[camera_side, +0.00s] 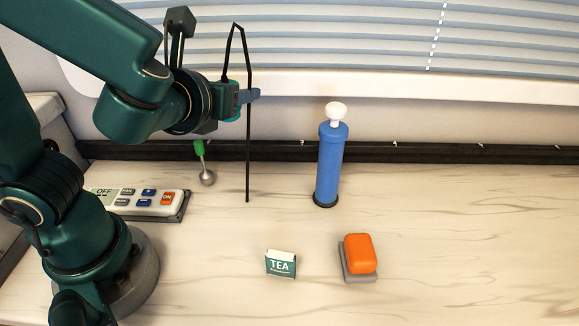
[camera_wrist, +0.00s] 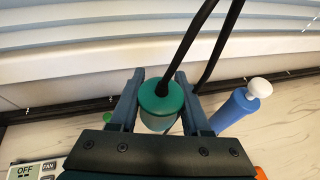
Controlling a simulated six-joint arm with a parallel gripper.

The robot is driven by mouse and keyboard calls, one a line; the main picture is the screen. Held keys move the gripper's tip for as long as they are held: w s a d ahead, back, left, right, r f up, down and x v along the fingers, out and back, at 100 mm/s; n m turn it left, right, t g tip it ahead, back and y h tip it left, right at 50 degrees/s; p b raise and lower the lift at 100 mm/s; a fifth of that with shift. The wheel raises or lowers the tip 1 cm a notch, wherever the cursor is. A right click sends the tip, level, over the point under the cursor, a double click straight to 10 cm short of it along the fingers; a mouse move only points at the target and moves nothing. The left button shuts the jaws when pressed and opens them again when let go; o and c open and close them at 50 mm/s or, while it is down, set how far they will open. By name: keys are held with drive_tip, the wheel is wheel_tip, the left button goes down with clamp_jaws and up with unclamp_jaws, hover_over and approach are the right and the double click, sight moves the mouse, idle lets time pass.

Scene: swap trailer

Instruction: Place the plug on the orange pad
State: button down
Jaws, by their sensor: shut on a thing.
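The plug is a teal-green cylinder (camera_wrist: 161,105) with a black cable from its end. In the wrist view it sits between the two fingers of my gripper (camera_wrist: 158,88), which is shut on it. In the side view my gripper (camera_side: 248,96) holds the plug high above the table at the upper left, and the cable loops up and hangs down. The orange pad (camera_side: 360,252) is a rounded orange block on a grey base, on the table at lower centre right. My gripper is well to the left of it, higher and further back.
A blue pump (camera_side: 331,165) with a white knob stands behind the orange pad. A small TEA box (camera_side: 281,264) is left of the pad. A button panel (camera_side: 140,201) and a green-handled tool (camera_side: 200,149) are near my arm. The table's right side is clear.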

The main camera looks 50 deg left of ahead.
drive_tip(key=s+d+f+n+g+y, duration=0.5)
drive_tip(key=s+f+n+g+y, duration=0.2)
drive_tip(key=s+f+n+g, duration=0.35)
drive_tip(key=s+d+n+g+h, duration=0.8)
drive_tip(key=d+n+g+h, duration=0.3)
drive_tip(key=n+g, duration=0.4)
drive_tip(key=w+d+r+n+t+h, duration=0.4)
drive_tip(key=d+n+h, duration=0.3)
drive_tip(key=n+h, duration=0.15)
drive_tip(key=w+d+r+n+t+h, duration=0.3)
drive_tip(key=w+d+n+t+h, duration=0.15)
drive_tip(key=d+n+h, duration=0.35)
drive_tip(key=n+t, duration=0.9)
hover_over(359, 255)
drive_tip(key=w+d, duration=0.2)
wheel_tip(359, 255, down, 6)
drive_tip(key=shift+y, duration=0.25)
drive_tip(key=shift+f, duration=2.35)
drive_tip(key=shift+f, duration=0.1)
